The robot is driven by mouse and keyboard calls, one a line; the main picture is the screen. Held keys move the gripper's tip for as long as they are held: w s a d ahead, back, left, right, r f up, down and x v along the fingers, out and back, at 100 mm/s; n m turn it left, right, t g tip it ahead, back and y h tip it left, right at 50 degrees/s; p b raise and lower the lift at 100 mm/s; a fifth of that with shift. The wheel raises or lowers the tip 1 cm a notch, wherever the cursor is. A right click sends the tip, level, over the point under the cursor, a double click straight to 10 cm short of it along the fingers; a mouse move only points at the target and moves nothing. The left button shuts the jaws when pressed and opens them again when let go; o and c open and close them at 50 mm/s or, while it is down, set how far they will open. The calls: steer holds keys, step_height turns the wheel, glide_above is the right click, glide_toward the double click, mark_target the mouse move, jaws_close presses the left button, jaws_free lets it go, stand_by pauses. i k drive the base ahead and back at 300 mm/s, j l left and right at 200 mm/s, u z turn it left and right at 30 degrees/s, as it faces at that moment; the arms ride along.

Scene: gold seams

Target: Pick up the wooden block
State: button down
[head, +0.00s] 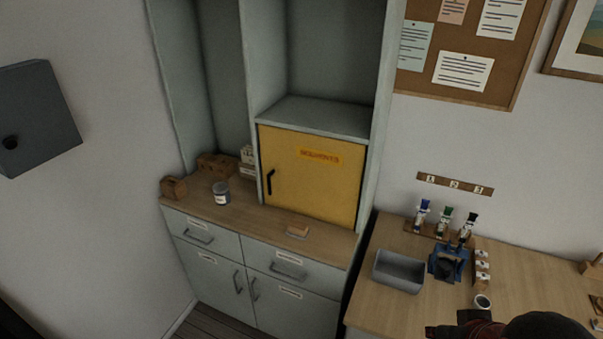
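A small flat block with a brown wood-like top (298,230) lies on the wooden counter (255,226) in front of the yellow cabinet door. It is small in the picture, and I cannot tell for certain that it is the wooden block. A brown box-like wooden piece (173,187) stands at the counter's left end, with another brown one (215,165) behind it. Dark parts of my arm and gripper (470,324) show at the bottom right edge, well apart from these things. The fingers are not clear there, and I see nothing held.
A jar (221,193) stands on the counter left of the yellow cabinet (312,175). On the right desk (385,308) are a grey bin (399,271), a blue holder (449,264) and several small bottles. A gap separates counter and desk.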

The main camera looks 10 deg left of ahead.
mark_target(299, 231)
steer(key=i+j+z, duration=0.1)
steer(key=i+j, duration=0.25)
steer(key=j, duration=0.3)
steer(key=i+j+z, duration=0.15)
steer(key=j, duration=0.2)
steer(key=i+j, duration=0.15)
steer(key=j, duration=0.2)
steer(key=i+j+z, duration=0.15)
steer(key=j, duration=0.2)
steer(key=i+j, duration=0.15)
steer(key=j, duration=0.2)
steer(key=i+j+z, duration=0.15)
steer(key=j, duration=0.25)
